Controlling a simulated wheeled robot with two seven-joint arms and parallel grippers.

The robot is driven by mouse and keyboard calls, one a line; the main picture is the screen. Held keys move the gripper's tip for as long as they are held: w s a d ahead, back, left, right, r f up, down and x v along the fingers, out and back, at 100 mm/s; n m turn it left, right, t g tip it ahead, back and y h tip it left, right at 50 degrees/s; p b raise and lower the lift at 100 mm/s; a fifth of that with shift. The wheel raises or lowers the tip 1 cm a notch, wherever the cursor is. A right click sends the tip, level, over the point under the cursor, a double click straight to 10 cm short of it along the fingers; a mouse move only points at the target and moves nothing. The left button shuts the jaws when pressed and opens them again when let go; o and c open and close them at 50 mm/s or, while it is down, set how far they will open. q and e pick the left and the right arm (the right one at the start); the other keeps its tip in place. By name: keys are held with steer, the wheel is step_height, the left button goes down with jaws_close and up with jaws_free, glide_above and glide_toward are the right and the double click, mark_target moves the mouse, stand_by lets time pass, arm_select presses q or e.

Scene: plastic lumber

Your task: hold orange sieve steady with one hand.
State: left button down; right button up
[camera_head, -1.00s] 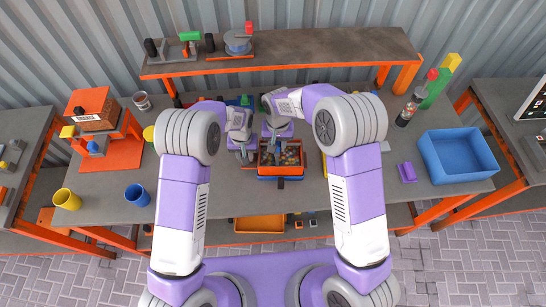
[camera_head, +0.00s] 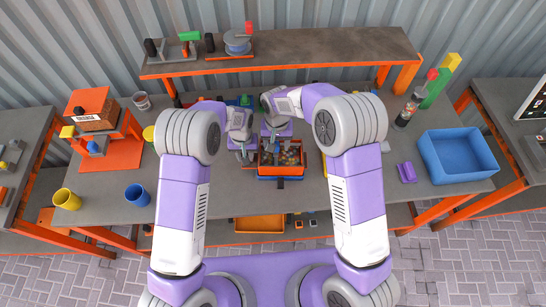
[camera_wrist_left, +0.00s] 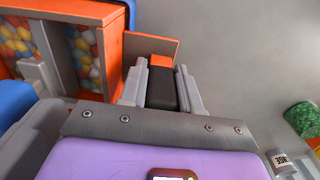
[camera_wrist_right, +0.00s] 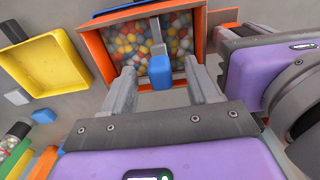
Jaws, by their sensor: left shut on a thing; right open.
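The orange sieve (camera_head: 302,160) is a square-walled frame holding many coloured pellets, near the middle of the table. It also shows in the right wrist view (camera_wrist_right: 97,58) and at the left of the left wrist view (camera_wrist_left: 115,55). My left gripper (camera_wrist_left: 160,88) is shut on the sieve's black handle (camera_wrist_left: 161,88), beside the orange wall.
A blue tray shows under the sieve. A yellow cup (camera_head: 67,199) and a blue cup (camera_head: 137,195) stand on the left. A raised shelf (camera_head: 320,48) spans the back. The front table area is mostly clear.

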steer(key=shift+r, duration=3.3)
arm_select(q)
steer(key=c, duration=0.7)
jaws_free()
steer(key=shift+r, duration=0.1)
step_height(320, 180, up, 12)
steer(key=shift+f, duration=0.15)
step_height(320, 180, up, 7)
steer(key=p, duration=0.5)
steer(key=shift+f, duration=0.2)
arm_select(e)
step_height(320, 180, up, 5)
steer(key=shift+f, duration=0.1)
